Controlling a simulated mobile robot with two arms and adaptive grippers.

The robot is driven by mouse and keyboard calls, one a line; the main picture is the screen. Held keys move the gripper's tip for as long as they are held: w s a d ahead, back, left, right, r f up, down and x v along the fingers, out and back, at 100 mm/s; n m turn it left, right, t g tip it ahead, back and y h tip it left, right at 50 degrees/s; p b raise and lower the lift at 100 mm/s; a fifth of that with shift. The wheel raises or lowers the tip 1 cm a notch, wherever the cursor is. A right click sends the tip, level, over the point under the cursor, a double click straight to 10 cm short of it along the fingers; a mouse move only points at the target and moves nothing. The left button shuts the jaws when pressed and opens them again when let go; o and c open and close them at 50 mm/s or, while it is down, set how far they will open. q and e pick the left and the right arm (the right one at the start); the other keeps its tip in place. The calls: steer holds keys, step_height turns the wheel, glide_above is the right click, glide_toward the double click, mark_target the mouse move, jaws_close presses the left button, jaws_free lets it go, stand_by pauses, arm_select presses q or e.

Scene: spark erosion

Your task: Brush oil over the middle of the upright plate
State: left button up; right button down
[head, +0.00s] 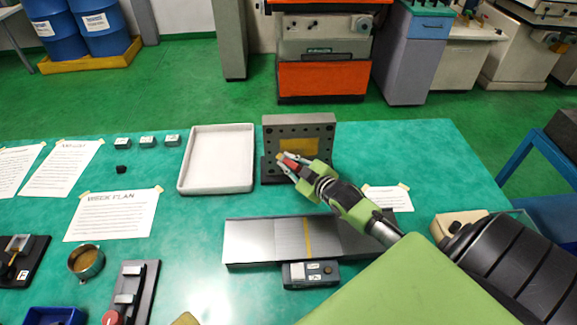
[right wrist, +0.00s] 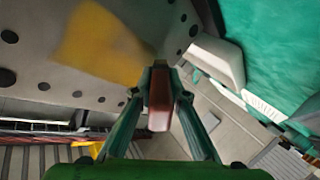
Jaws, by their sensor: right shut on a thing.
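The upright plate (head: 325,140) is grey with several dark holes along its edges and stands at the back middle of the table. A yellow-amber patch (head: 305,152) covers part of its middle; the patch also shows in the right wrist view (right wrist: 103,45). My right gripper (head: 288,163) is shut on a brush with a red-brown handle (right wrist: 160,103). The brush end is in front of the plate, at the patch's lower left in the head view. I cannot tell whether the bristles touch the plate. My left gripper is not in view.
A white tray (head: 218,186) lies left of the plate. A flat grey metal slab (head: 255,242) lies in front of it, below my right arm. A round pot with brownish contents (head: 86,262) stands at the left. Taped papers and small blocks lie at the back left.

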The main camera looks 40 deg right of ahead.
steer(key=shift+w+d+b, duration=0.35)
steer(key=shift+w, duration=0.25)
stand_by(0.6)
steer(key=shift+s, duration=0.1)
steer(key=shift+s+d+p, duration=0.2)
steer(key=shift+s+d, duration=0.3)
steer(key=shift+d, duration=0.2)
steer(key=shift+s+d+p, duration=0.15)
steer(key=shift+s+d, duration=0.3)
steer(key=shift+d, duration=0.25)
steer(key=shift+s+d, duration=0.35)
steer(key=shift+d, duration=0.3)
steer(key=shift+s+d, duration=0.35)
steer(key=shift+d, duration=0.35)
steer(key=shift+s+d, duration=0.35)
steer(key=shift+d, duration=0.3)
steer(key=shift+w+a+r+p, duration=0.1)
steer(key=shift+w+a+p, duration=0.3)
steer(key=shift+a, duration=0.3)
steer(key=shift+w+a+p, duration=0.3)
steer(key=shift+w+a, duration=0.15)
steer(key=shift+a, duration=0.25)
steer(key=shift+w+a, duration=0.65)
steer(key=shift+a, duration=0.35)
steer(key=shift+w+a, duration=0.65)
steer(key=shift+a, duration=0.35)
